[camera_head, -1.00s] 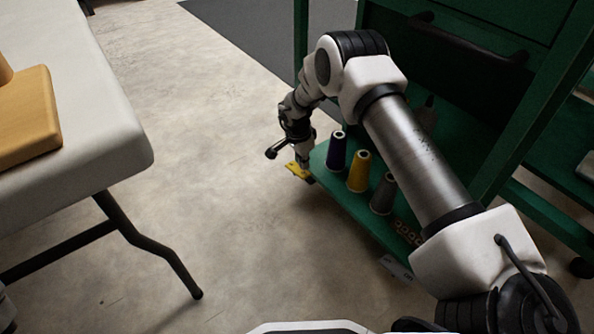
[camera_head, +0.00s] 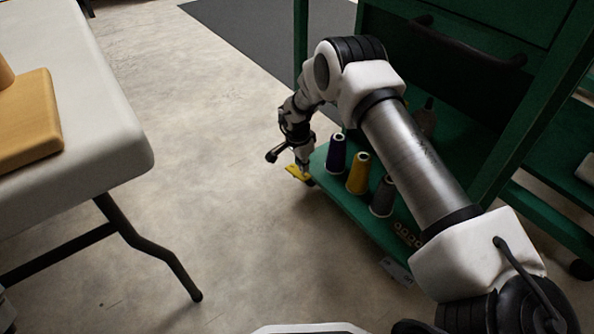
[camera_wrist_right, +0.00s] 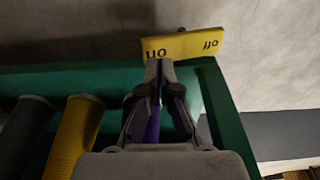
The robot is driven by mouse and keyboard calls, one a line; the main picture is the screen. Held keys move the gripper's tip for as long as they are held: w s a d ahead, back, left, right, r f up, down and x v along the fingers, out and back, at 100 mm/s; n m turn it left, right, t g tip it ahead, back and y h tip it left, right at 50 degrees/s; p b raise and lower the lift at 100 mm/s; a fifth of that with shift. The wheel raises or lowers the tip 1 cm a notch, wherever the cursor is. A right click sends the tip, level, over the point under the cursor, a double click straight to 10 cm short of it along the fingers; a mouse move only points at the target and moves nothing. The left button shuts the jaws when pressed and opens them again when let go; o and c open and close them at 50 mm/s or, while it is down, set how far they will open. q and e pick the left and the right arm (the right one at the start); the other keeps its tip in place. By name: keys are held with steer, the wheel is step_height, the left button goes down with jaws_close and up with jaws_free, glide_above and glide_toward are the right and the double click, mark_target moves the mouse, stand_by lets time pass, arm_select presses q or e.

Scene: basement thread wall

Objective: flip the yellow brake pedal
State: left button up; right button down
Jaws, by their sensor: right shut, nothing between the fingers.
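The yellow brake pedal (camera_head: 297,173) sticks out at the front left corner of the green cart's bottom shelf, close to the floor. In the right wrist view the pedal (camera_wrist_right: 183,45) is a flat yellow plate marked "on" at its left and "off" at its right. My right gripper (camera_head: 302,172) reaches down over the pedal from the cart side. In the right wrist view its shut, empty fingertips (camera_wrist_right: 159,62) are at the pedal's lower edge near the "on" end; I cannot tell whether they touch it. My left gripper is not in view.
The green shelf (camera_head: 348,204) carries a purple cone (camera_head: 337,154), a yellow cone (camera_head: 358,173) and a grey cone (camera_head: 383,196) beside my right arm. The floor between is clear.

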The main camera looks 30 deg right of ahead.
steer(key=shift+f, duration=1.35)
stand_by(0.8)
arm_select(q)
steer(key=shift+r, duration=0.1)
arm_select(e)
steer(key=shift+r, duration=0.15)
steer(key=shift+r+p, duration=2.1)
steer(key=shift+r, duration=1.35)
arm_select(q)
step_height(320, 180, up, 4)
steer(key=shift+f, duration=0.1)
arm_select(e)
steer(key=shift+f, duration=0.1)
